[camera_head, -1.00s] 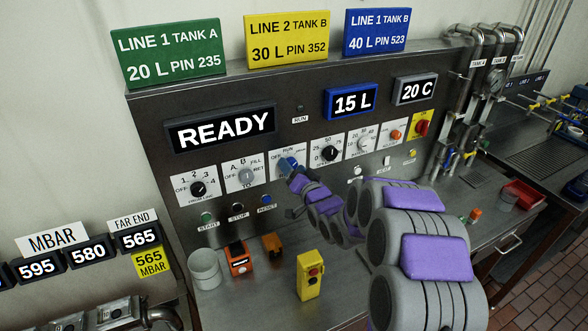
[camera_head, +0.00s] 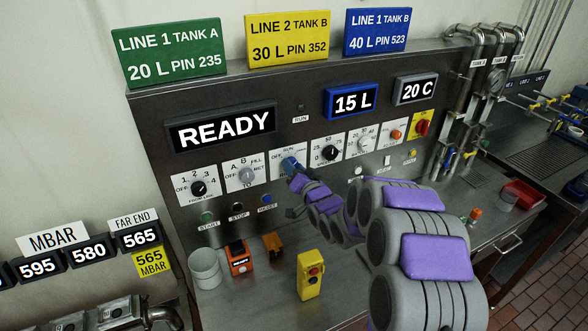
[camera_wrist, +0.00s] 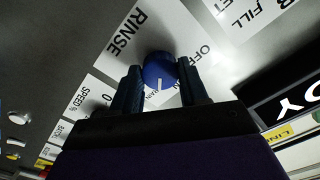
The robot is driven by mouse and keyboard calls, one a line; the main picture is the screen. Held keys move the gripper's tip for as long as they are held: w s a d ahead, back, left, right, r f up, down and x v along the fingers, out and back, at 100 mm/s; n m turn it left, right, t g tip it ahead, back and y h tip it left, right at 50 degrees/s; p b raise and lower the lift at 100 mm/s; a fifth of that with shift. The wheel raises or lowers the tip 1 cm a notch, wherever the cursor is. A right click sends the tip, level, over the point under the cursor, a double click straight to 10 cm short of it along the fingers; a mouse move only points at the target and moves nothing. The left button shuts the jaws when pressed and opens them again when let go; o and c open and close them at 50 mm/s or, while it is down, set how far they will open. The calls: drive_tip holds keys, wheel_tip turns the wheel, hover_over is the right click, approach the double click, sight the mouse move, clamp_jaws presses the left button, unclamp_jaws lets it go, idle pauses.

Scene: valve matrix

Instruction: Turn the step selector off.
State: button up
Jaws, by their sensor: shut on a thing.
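A blue round knob (camera_wrist: 158,68) sits on a white dial plate (camera_wrist: 185,25) marked OFF and RINSE, with a third small label partly hidden by my gripper. In the wrist view its white pointer line points down toward that third label, away from OFF on the right. My gripper (camera_wrist: 161,76) is shut on the knob, one dark finger on each side. The plate's lower part is hidden there.
Neighbouring dials stand close on both sides: a grey knob (camera_head: 246,175) to the left and a black knob (camera_head: 329,153) to the right. Start, stop and blue reset (camera_head: 266,199) buttons lie below. A yellow button box (camera_head: 311,275) stands on the bench. The display (camera_head: 222,127) reads READY.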

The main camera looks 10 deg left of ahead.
drive_tip(key=shift+n, duration=0.3)
drive_tip(key=n+b, duration=0.9)
drive_tip(key=n, duration=1)
drive_tip(key=shift+f+b, duration=0.15)
drive_tip(key=shift+b, duration=0.2)
drive_tip(key=shift+n, duration=0.3)
drive_tip(key=o, duration=1.1)
drive_tip(key=shift+a, duration=0.2)
drive_tip(key=shift+c, duration=0.2)
drive_tip(key=shift+s+d, duration=0.15)
drive_tip(key=shift+d, duration=0.05)
